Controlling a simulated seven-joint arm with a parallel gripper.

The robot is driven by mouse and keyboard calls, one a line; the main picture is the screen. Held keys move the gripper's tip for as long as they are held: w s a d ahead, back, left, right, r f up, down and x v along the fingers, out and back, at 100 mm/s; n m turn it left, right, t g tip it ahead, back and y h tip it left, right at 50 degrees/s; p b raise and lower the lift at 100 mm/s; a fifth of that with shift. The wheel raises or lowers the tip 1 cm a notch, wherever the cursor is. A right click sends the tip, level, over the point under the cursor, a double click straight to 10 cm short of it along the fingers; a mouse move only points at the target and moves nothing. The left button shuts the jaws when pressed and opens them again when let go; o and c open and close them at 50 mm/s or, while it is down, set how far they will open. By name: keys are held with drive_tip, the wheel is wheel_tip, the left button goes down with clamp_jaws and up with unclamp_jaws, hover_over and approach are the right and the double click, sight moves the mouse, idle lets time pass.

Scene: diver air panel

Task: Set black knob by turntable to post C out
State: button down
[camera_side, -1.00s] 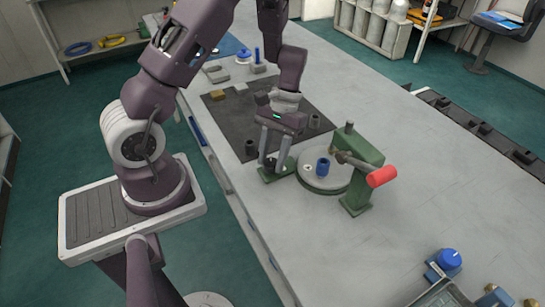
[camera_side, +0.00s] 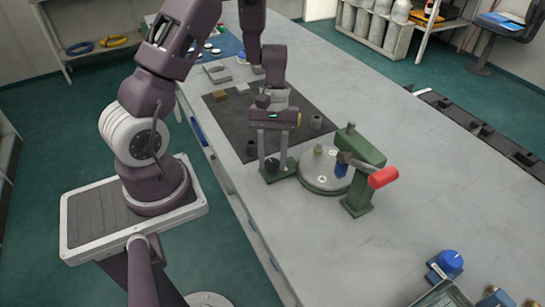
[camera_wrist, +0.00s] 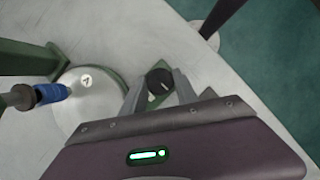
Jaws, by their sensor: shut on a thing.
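The black knob (camera_side: 272,164) sits on a green base plate beside the grey round turntable (camera_side: 318,185). My gripper (camera_side: 273,163) points down and is shut on the knob, with one finger on each side. In the wrist view the knob (camera_wrist: 159,82) shows a pale pointer line on its top, between my fingertips (camera_wrist: 159,90). The turntable in the wrist view (camera_wrist: 90,115) carries a round white mark with a letter-like sign. Post letters are not readable.
A green stand (camera_side: 358,195) with a red handle (camera_side: 383,178) rises right of the turntable. A dark mat (camera_side: 228,120) with small blocks lies behind. A blue-knobbed box (camera_side: 448,262) is at front right. The bench between is clear.

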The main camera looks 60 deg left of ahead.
drive_tip(key=c, duration=0.9)
unclamp_jaws()
drive_tip(key=shift+c, duration=0.2)
drive_tip(key=shift+r, duration=0.1)
drive_tip(key=v, duration=0.7)
